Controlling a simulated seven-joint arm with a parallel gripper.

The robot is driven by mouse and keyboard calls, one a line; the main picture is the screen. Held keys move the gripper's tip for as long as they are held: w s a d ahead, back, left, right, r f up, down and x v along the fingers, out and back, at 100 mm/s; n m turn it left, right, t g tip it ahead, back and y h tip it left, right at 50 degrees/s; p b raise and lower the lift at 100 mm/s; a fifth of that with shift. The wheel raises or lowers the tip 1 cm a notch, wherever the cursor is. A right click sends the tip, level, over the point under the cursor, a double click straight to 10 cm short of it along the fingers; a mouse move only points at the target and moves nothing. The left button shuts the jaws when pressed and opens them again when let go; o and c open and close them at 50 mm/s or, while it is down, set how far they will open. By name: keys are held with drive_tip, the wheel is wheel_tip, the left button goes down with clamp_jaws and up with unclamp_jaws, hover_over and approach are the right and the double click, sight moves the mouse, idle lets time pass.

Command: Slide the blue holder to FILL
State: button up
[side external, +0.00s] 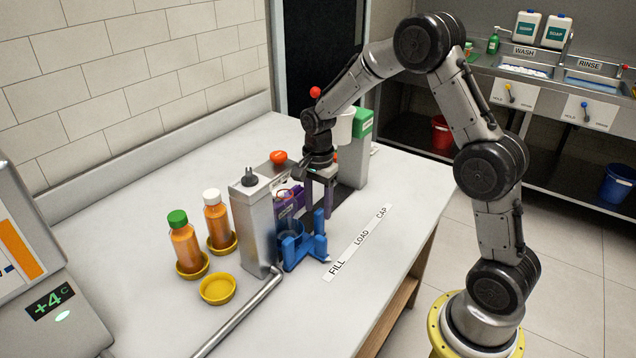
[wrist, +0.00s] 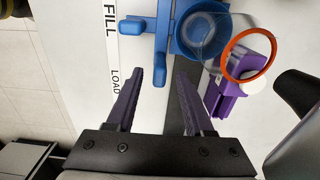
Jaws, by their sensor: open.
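The blue holder (side external: 303,246) stands on the counter beside the grey metal post. In the wrist view the blue holder (wrist: 162,40) is at the top, with its side arm level with the word FILL on the label strip (wrist: 110,20). A clear round vessel (wrist: 203,38) sits in its ring. The fingertips look apart from the holder.
The metal post (side external: 253,228), a yellow dish (side external: 218,289) and two juice bottles (side external: 184,242) stand to the left. A green-topped dispenser (side external: 357,150) is behind. The counter right of the label strip is clear.

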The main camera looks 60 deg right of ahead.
wheel_tip(320, 180, up, 7)
drive_tip(key=shift+r, duration=0.4)
drive_tip(key=s+a+r+n+t, duration=0.3)
drive_tip(key=s+a+r+n, duration=0.3)
drive_tip(key=s+r+n, duration=0.5)
drive_tip(key=s+a+f+n+t, duration=0.1)
drive_tip(key=s+a+n+t, duration=0.1)
drive_tip(key=s+n, duration=0.5)
drive_tip(key=s+a, duration=0.1)
drive_tip(key=s, duration=0.5)
drive_tip(key=shift+s+f+t, duration=0.15)
drive_tip(key=shift+s+t, duration=0.15)
drive_tip(key=shift+s, duration=0.05)
